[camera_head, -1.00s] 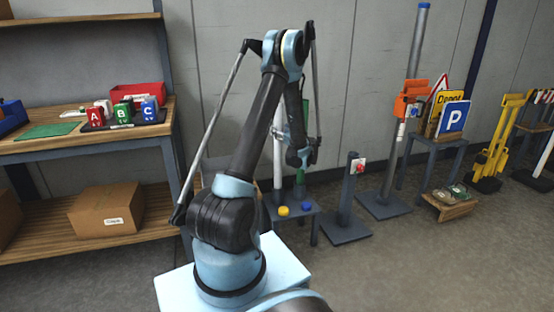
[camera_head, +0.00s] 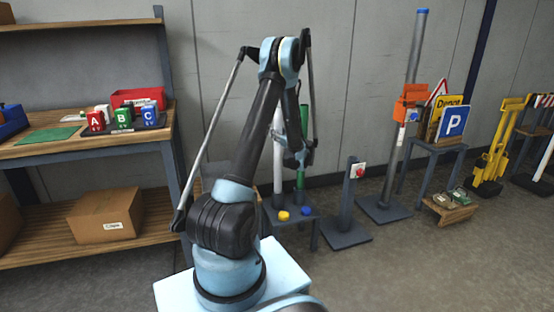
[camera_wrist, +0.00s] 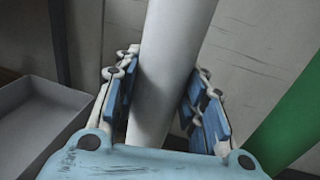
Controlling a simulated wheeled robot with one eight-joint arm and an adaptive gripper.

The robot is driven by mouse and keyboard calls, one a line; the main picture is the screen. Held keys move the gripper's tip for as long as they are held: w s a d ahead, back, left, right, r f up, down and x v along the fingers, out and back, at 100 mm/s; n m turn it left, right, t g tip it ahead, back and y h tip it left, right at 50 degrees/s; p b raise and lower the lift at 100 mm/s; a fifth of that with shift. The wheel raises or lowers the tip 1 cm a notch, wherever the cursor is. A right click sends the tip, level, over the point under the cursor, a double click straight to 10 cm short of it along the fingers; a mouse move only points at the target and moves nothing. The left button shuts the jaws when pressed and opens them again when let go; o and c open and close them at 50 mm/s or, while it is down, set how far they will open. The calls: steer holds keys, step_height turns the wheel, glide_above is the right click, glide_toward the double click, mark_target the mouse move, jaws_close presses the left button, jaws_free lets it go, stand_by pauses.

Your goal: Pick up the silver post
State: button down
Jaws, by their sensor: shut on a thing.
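The silver post (camera_wrist: 168,75) is a pale grey upright cylinder and passes between the blue-padded fingers of my gripper (camera_wrist: 165,66) in the wrist view. My gripper is shut on it. In the head view the silver post (camera_head: 279,155) stands on the small grey stand behind my arm, and its upper part is partly hidden by my arm. A green post (camera_wrist: 292,120) stands to the right of it in the wrist view, apart from the fingers. It also shows in the head view (camera_head: 303,120).
The small grey stand (camera_head: 311,218) carries a yellow button (camera_head: 284,216) and a blue button (camera_head: 307,211). A pedestal with a red button (camera_head: 360,170) and a tall grey post with a blue cap (camera_head: 417,55) stand to the right. Shelves with boxes are at left.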

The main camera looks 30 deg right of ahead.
steer(key=shift+r, duration=0.1)
step_height(320, 180, up, 18)
steer(key=shift+f, duration=0.1)
stand_by(0.6)
steer(key=shift+s, duration=0.1)
